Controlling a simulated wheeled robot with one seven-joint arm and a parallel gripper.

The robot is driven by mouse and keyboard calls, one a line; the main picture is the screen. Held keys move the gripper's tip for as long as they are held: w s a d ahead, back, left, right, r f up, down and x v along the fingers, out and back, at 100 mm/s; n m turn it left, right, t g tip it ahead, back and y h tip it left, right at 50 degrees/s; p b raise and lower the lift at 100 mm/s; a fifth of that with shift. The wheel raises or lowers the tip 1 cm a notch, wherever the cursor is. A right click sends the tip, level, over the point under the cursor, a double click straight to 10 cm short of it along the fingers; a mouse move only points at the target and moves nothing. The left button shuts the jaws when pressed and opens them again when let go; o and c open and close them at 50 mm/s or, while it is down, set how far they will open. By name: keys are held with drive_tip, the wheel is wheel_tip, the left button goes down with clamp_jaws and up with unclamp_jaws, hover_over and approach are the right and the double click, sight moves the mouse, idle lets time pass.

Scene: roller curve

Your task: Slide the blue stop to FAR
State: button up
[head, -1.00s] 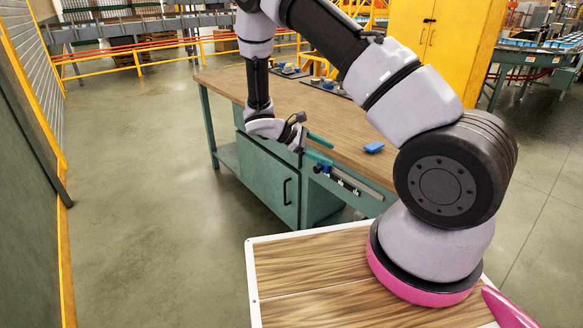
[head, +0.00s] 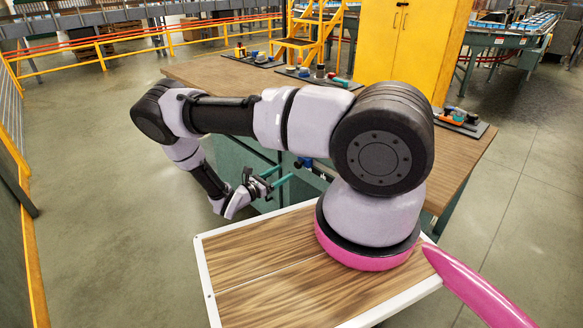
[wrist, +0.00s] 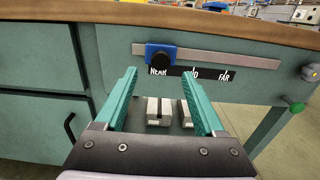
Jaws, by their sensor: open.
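The blue stop (wrist: 160,52) with a black knob sits on a metal rail (wrist: 215,57) on the workbench front. In the wrist view it is at the left part of the rail, above the NEAR mark on the black label strip (wrist: 192,73). The FAR mark is at the strip's right end. It also shows small in the head view (head: 303,162). My gripper (wrist: 166,80) has two teal fingers spread apart with nothing between them. The stop appears beyond the fingertips, a little left of centre and apart from them. In the head view my gripper (head: 281,177) is in front of the bench.
The wooden benchtop (head: 210,74) carries trays of small parts at the back and right. A green knob (wrist: 296,106) and a grey-yellow knob (wrist: 311,72) are right of the rail. Grey blocks (wrist: 158,112) lie in an opening below. Open floor lies left.

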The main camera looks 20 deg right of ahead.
sight(296, 165)
drive_tip(key=x, duration=0.6)
drive_tip(key=shift+d, duration=0.25)
drive_tip(key=shift+c, duration=0.3)
clamp_jaws()
idle(0.9)
